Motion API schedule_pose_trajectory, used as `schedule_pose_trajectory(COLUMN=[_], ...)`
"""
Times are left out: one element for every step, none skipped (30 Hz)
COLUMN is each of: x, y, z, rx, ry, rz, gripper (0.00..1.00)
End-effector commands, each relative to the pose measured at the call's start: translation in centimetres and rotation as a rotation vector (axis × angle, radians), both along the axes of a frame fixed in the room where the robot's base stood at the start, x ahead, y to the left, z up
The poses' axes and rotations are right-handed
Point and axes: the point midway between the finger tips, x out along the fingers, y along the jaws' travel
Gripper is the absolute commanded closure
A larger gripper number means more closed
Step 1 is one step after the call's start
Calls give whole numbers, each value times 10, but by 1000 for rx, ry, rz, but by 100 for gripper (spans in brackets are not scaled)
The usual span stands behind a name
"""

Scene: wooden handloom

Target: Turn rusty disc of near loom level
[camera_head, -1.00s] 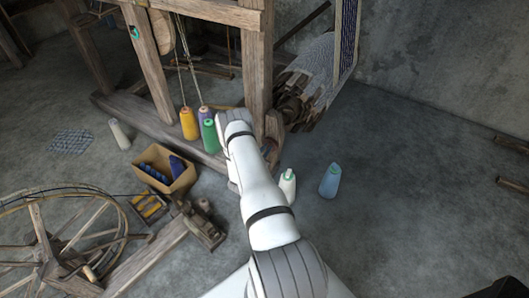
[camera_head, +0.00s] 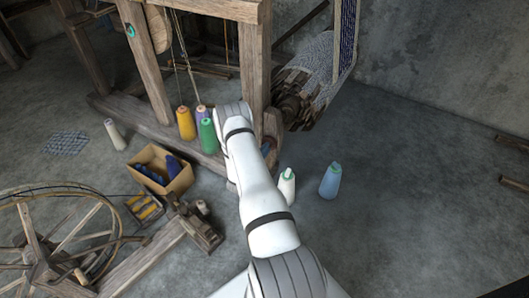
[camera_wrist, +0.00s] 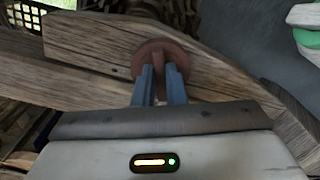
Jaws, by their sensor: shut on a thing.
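The rusty disc (camera_wrist: 152,49) is a small reddish-brown round piece on a wooden beam of the loom, at the top middle of the wrist view. My gripper (camera_wrist: 159,72) has its two blue-grey fingers on the raised ridge in the middle of the disc. The fingers are shut on that ridge, which stands roughly upright in the wrist view. The near loom (camera_head: 257,70) shows in the head view with its posts and base beam. There my arm hides the gripper and most of the disc's surroundings.
Yellow (camera_head: 186,123) and green (camera_head: 208,135) cones stand by the loom. A cardboard box (camera_head: 160,171) and spinning wheel (camera_head: 50,235) are at left.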

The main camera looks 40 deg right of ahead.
Motion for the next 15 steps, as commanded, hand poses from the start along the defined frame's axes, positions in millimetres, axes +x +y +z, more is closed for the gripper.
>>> schedule_pose_trajectory(x=[-5, -5, -5, -5, -5, -5, -5, -5, -5, -5, -5, -6, -6, -5, -6], y=[-3, -4, -4, -4, -4, -3, -3, -3, -3, -3, -3, -3, -3, -3, -3], z=[-4, -4, -4, -4, -4, -4, -4, -4, -5, -5, -5, -5, -5, -5, -5], rx=[18, 27, 40, 49, 58, 69, 77, 86, 96, 103, 110, 118, 123, 128, 135], ry=[-36, -60, -92, -115, -136, -164, -184, -204, -228, -244, -260, -279, -293, -305, -321], rz=[-14, -14, -14, -14, -14, -13, -13, -13, -13, -13, -13, -13, -13, -13, -13], gripper=[100, 100, 100, 100, 100, 100, 100, 100, 100, 100, 100, 100, 100, 100, 100])
